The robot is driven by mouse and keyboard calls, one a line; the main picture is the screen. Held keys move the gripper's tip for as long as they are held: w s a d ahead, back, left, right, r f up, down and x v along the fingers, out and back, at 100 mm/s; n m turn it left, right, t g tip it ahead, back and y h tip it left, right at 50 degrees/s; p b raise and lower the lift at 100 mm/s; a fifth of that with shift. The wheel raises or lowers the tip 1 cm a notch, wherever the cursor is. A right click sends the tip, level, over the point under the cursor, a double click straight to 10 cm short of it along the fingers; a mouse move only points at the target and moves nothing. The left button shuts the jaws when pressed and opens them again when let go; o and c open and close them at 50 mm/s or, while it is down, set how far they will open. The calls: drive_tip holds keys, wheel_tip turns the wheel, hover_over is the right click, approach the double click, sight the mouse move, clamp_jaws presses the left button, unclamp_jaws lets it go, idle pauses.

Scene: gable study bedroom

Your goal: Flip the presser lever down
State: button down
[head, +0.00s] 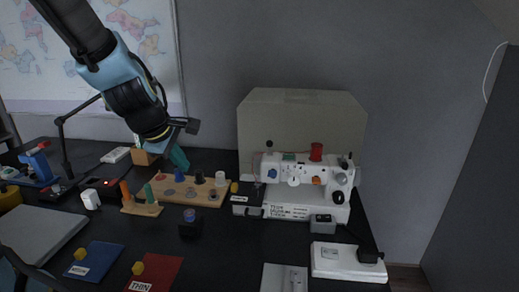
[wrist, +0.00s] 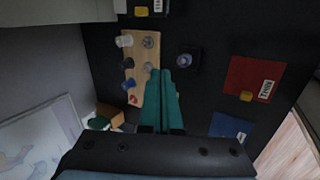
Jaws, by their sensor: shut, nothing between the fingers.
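The white sewing machine (head: 312,183) stands at the back right of the dark table, with a red spool on top and dials on its front. The presser lever is too small to pick out for certain in the head view; the machine's needle end is at its left. My gripper (head: 180,158), with teal fingers, is in the air to the left of the machine, over the wooden spool board (head: 172,193). In the wrist view my gripper (wrist: 161,74) points down beside the same board (wrist: 136,85). Its fingers are together and hold nothing.
A beige cover or panel (head: 300,110) stands behind the machine. A white foot pedal (head: 348,262) and a small grey box (head: 322,224) are in front of it. Blue cloth (head: 97,262) and red cloth (head: 155,271) lie at the front left. The air between gripper and machine looks clear.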

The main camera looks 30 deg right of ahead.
sight(270, 147)
drive_tip(key=s+d+r+n+h, duration=0.1)
drive_tip(key=d+r+n, duration=0.1)
drive_tip(key=d, duration=0.4)
drive_tip(key=s+d+r+n+h+b, duration=0.1)
drive_tip(key=d+r+n+h, duration=0.1)
drive_tip(key=d+n, duration=0.3)
drive_tip(key=shift+s+d+r+t, duration=0.2)
drive_tip(key=shift+d+r+t, duration=0.15)
drive_tip(key=shift+d, duration=0.5)
drive_tip(key=shift+f, duration=0.1)
drive_tip(key=w+d+f+p, duration=0.2)
drive_tip(key=d+f, duration=0.3)
drive_tip(key=d, duration=0.4)
drive_tip(key=shift+w+d+f, duration=0.25)
drive_tip(key=shift+w+f, duration=0.1)
drive_tip(key=shift+w, duration=0.3)
drive_tip(key=shift+r+p, duration=0.25)
drive_tip(key=shift+p, duration=0.35)
drive_tip(key=shift+w+d, duration=0.1)
